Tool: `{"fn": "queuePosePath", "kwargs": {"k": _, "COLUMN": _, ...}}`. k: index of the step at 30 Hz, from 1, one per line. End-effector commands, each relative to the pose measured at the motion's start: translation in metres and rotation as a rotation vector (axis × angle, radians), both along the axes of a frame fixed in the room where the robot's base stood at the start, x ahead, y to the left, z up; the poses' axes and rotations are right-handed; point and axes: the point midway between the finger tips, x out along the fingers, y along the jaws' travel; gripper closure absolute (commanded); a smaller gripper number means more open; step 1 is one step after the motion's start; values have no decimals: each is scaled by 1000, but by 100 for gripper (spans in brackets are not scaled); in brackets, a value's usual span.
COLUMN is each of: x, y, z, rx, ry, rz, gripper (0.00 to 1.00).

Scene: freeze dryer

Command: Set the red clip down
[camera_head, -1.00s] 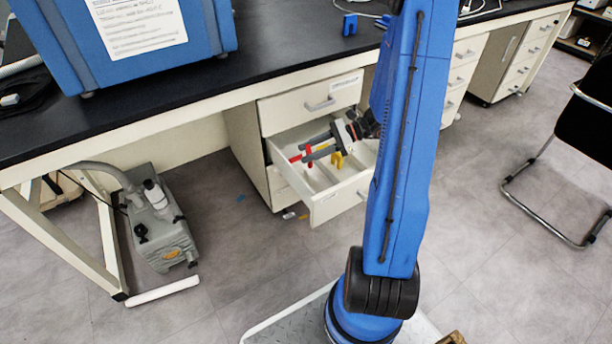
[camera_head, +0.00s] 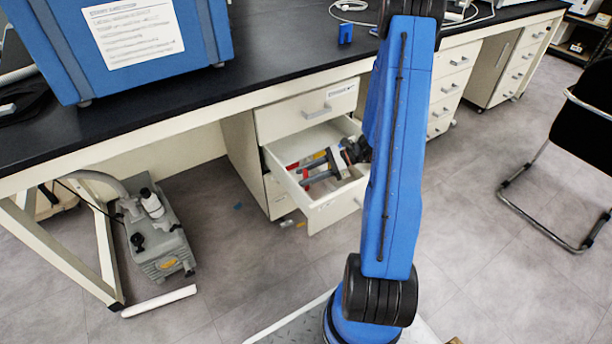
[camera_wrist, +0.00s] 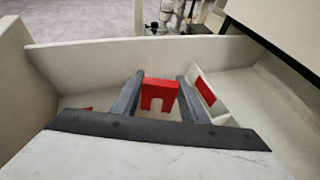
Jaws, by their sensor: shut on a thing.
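A red clip (camera_wrist: 159,92) shows in the wrist view between the two grey fingers of my gripper (camera_wrist: 161,88). It has a notch in its lower edge, and the fingers are shut on its sides. In the head view my gripper (camera_head: 303,176) reaches down into the open drawer (camera_head: 338,207), its fingers pointing left and low.
A red piece (camera_wrist: 204,90) lies right of the fingers by a low divider; another red bit (camera_wrist: 87,108) shows at left. Yellow (camera_head: 319,155) shows behind my gripper. Drawer walls surround the fingers closely. A blue clip (camera_head: 346,28) stands on the black bench (camera_head: 275,75).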

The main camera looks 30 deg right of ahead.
Motion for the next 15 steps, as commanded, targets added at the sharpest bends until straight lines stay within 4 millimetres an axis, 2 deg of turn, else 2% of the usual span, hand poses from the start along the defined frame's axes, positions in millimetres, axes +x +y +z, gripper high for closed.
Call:
{"fn": "queuePosePath", "kwargs": {"k": 5, "x": 0, "y": 0, "z": -2, "rx": 0, "ry": 1, "rz": 0, "gripper": 81}}
{"fn": "queuePosePath", "kwargs": {"k": 6, "x": 0, "y": 0, "z": -3, "rx": 0, "ry": 0, "rz": 0, "gripper": 58}}
{"fn": "queuePosePath", "kwargs": {"k": 8, "x": 0, "y": 0, "z": -2, "rx": 0, "ry": 0, "rz": 0, "gripper": 44}}
{"fn": "queuePosePath", "kwargs": {"k": 15, "x": 0, "y": 0, "z": -2, "rx": 0, "ry": 0, "rz": 0, "gripper": 42}}
